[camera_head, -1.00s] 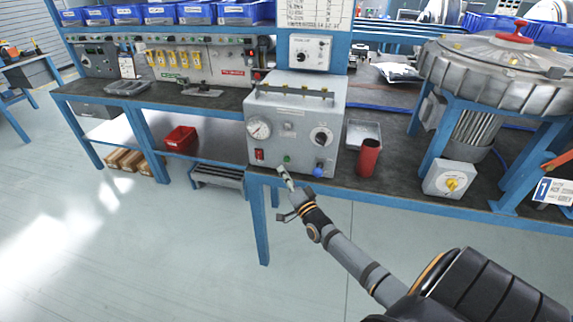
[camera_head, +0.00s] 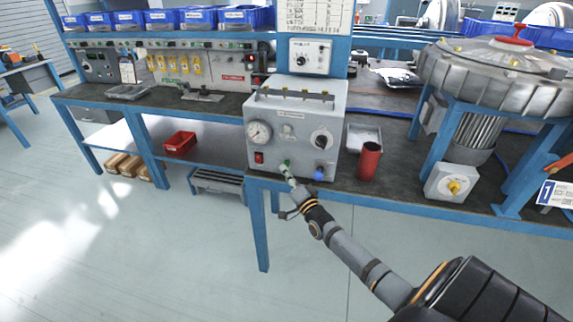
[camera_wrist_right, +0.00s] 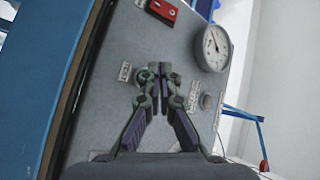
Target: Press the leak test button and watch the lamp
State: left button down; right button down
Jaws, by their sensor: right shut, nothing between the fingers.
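The grey test box (camera_head: 338,120) stands at the front edge of the bench. Its face has a gauge (camera_head: 258,133), a red switch (camera_head: 259,157), a small green button (camera_head: 287,162), a blue knob (camera_head: 320,173) and a pale round fitting (camera_head: 287,131), possibly the lamp, with no glow visible. My right gripper (camera_head: 286,168) is shut and empty, fingertips at the green button; contact is unclear. In the right wrist view the closed fingertips (camera_wrist_right: 158,72) point at the panel and hide the button. The gauge (camera_wrist_right: 213,47) and red switch (camera_wrist_right: 162,10) show there. My left gripper is out of view.
A red cup (camera_head: 369,162) and a metal tray (camera_head: 364,138) stand right of the box. A grey box with a yellow knob (camera_head: 453,187) and a large blower housing (camera_head: 495,70) are farther right. The floor in front is clear.

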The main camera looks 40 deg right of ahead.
dwell(0.8)
jog(key=shift+w+d+b, duration=0.3)
jog(key=shift+d, duration=0.05)
jog(key=shift+w+d+b, duration=0.2)
jog(key=shift+d+b, duration=0.05)
jog(key=shift+b, duration=0.05)
dwell(0.5)
jog(key=shift+a+r, duration=0.1)
jog(key=shift+s+a+p, duration=0.5)
jog(key=shift+s+p, duration=0.05)
jog(key=shift+p, duration=0.1)
